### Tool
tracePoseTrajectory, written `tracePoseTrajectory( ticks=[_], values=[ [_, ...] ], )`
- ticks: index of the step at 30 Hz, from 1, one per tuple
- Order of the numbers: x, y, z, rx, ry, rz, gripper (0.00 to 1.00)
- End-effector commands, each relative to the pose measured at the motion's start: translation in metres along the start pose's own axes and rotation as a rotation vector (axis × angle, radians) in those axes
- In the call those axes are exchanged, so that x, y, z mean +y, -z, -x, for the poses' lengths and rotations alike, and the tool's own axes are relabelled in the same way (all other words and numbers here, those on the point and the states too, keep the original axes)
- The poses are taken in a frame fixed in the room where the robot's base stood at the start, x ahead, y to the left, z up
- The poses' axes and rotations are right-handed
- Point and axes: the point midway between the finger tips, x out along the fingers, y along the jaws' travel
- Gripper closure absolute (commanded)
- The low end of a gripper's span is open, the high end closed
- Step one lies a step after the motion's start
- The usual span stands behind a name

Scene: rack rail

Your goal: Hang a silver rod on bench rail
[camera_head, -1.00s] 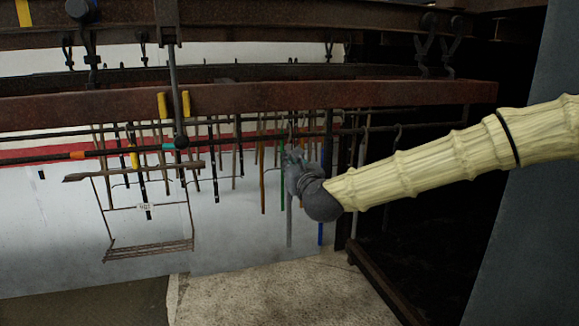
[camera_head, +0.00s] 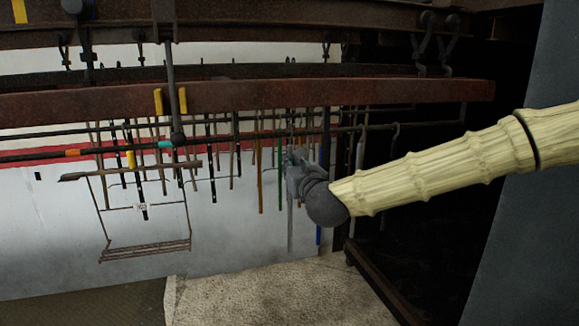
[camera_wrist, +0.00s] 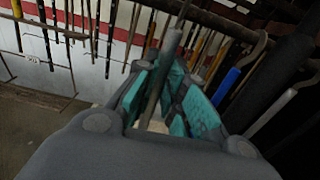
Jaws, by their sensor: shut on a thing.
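My gripper (camera_head: 294,164) is shut on a silver rod (camera_head: 290,228), which hangs nearly upright below it, beside the bench rail (camera_head: 225,141). In the wrist view my gripper's teal fingers (camera_wrist: 165,95) close around the grey rod (camera_wrist: 162,75), which rises between them. The rod's top is near the rail's height in the head view, but I cannot tell whether it touches the rail. My gripper hides the rod's middle part.
Several thin rods hang along the rail, including a green one (camera_head: 280,180) and a blue one (camera_head: 319,236) close to my gripper. A hooked silver rod shows at right in the wrist view (camera_wrist: 268,112). A rusty beam (camera_head: 250,96) runs above.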

Motion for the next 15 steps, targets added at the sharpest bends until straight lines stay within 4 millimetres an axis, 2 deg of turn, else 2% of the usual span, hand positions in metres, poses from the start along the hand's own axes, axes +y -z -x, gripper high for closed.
tracePoseTrajectory(
  ticks=[15],
  values=[
    [-0.001,0.001,0.028,-0.001,0.001,-0.002,1.00]
  ],
)
